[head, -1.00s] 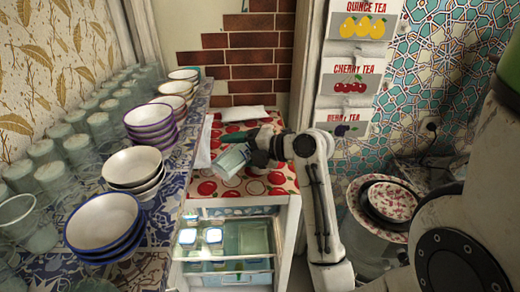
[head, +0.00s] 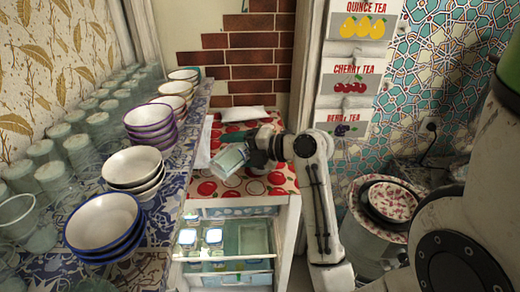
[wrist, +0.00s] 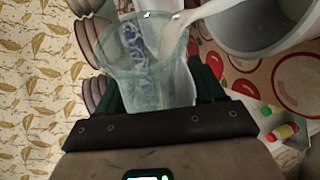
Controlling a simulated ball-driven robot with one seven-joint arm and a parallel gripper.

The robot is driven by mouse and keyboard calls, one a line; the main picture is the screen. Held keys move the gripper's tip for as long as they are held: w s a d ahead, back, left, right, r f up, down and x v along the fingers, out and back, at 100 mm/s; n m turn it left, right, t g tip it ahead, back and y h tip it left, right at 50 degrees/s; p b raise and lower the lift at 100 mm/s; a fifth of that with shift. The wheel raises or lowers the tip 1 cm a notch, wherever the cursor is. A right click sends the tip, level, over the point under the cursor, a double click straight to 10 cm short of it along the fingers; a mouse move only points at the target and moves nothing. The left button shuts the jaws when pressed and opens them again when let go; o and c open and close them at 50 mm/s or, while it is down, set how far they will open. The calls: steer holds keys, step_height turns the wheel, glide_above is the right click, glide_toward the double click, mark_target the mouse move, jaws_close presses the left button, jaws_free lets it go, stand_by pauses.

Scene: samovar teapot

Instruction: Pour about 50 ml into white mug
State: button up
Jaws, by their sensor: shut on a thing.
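My gripper (head: 256,152) is shut around a clear glass (head: 231,159) above the cherry-patterned top of a small cabinet. In the head view the glass is tilted, not upright. In the wrist view the glass (wrist: 140,58) sits between my green fingers (wrist: 160,88), and cloudy, pale streaks show inside it. A pale, round, open vessel (wrist: 262,32), which looks like the white mug, is at the upper right of the wrist view, close by the glass rim. Its inside looks grey; its contents cannot be made out. I cannot pick it out in the head view.
A blue-patterned shelf (head: 160,215) on the left carries stacked bowls (head: 103,222) and several glasses (head: 52,178). A tea-box rack (head: 348,75) stands behind my arm. Patterned bowls (head: 392,200) are at right.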

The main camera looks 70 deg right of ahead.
steer(key=shift+r+m, duration=0.25)
steer(key=shift+m, duration=0.05)
stand_by(1.4)
steer(key=shift+a+f+n, duration=0.1)
steer(key=shift+f+n, duration=0.25)
steer(key=shift+n, duration=0.15)
steer(key=shift+w+a+f+n+g+h, duration=0.15)
steer(key=shift+a+f+n+g+h, duration=0.25)
steer(key=shift+a+f+n, duration=0.15)
steer(key=shift+d+f+b, duration=0.1)
steer(key=shift+f+b, duration=0.2)
steer(key=shift+b, duration=0.2)
steer(key=shift+d+r, duration=0.1)
steer(key=shift+r, duration=0.05)
steer(key=shift+f+n+h+b, duration=0.3)
steer(key=shift+f+n+b, duration=0.15)
steer(key=shift+b, duration=0.5)
steer(key=shift+d+g, duration=0.1)
steer(key=shift+g, duration=0.2)
steer(key=shift+r, duration=0.25)
